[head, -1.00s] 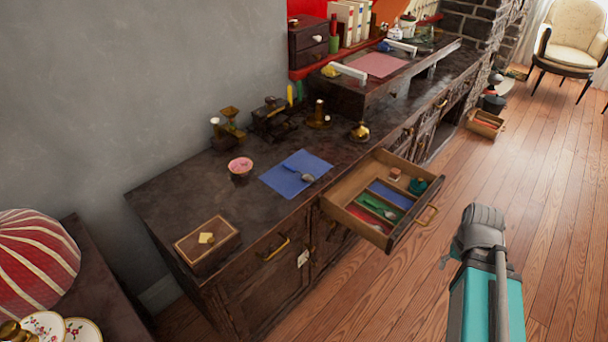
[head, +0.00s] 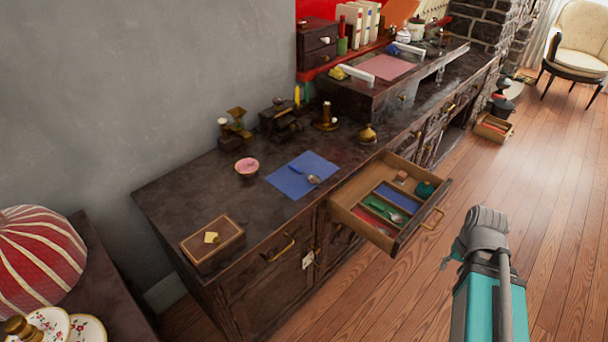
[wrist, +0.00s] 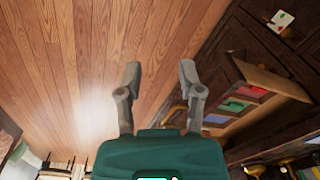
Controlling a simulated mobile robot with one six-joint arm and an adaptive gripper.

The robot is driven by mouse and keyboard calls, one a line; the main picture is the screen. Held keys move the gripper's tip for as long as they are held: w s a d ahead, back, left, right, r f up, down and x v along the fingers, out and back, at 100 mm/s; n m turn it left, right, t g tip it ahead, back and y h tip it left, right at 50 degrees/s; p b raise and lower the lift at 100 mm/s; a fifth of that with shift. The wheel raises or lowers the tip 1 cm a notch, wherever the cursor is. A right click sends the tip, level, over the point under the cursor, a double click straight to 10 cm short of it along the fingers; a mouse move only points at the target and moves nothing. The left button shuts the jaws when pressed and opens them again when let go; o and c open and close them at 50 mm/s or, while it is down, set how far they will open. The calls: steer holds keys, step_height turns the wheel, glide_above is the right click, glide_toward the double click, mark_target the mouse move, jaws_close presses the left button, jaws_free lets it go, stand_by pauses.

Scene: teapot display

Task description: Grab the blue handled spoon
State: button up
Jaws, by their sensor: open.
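A spoon with a blue handle (head: 305,174) lies on a blue mat (head: 289,188) on the dark counter. The blue-handled spoon cannot be made out in the wrist view.
The open drawer juts out between my arm and the counter; it also shows in the wrist view (wrist: 271,80). A pink bowl (head: 246,167), a wooden box (head: 212,240) and a brass bell-like object (head: 368,134) stand around the mat.

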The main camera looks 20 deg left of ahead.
steer(key=w+a+r+n+t+y+b, duration=0.1)
steer(key=w+a+n+y, duration=0.3)
steer(key=a, duration=0.8)
steer(key=w+a+r+n+t+y+b, duration=0.1)
steer(key=w+a+r+n+y+b, duration=0.1)
steer(key=a, duration=1)
steer(key=w+a+r+n+t+y+b, duration=0.1)
steer(key=w+a+n+y, duration=0.5)
steer(key=a, duration=0.6)
step_height(320, 180, up, 2)
steer(key=shift+w+a+r+n+t+b, duration=0.15)
steer(key=shift+w+n+t+b, duration=0.35)
steer(key=shift+n, duration=0.4)
steer(key=shift+w, duration=0.1)
steer(key=b, duration=0.3)
glide_toward(305, 172)
steer(key=x, duration=0.2)
steer(key=shift+w+a+f, duration=0.15)
steer(key=shift+f, duration=0.2)
steer(key=shift+a+f, duration=0.1)
steer(key=shift+a, duration=0.4)
steer(key=shift+w+a, duration=0.1)
steer(key=shift+b+x, duration=1.1)
steer(key=shift+x, duration=1.4)
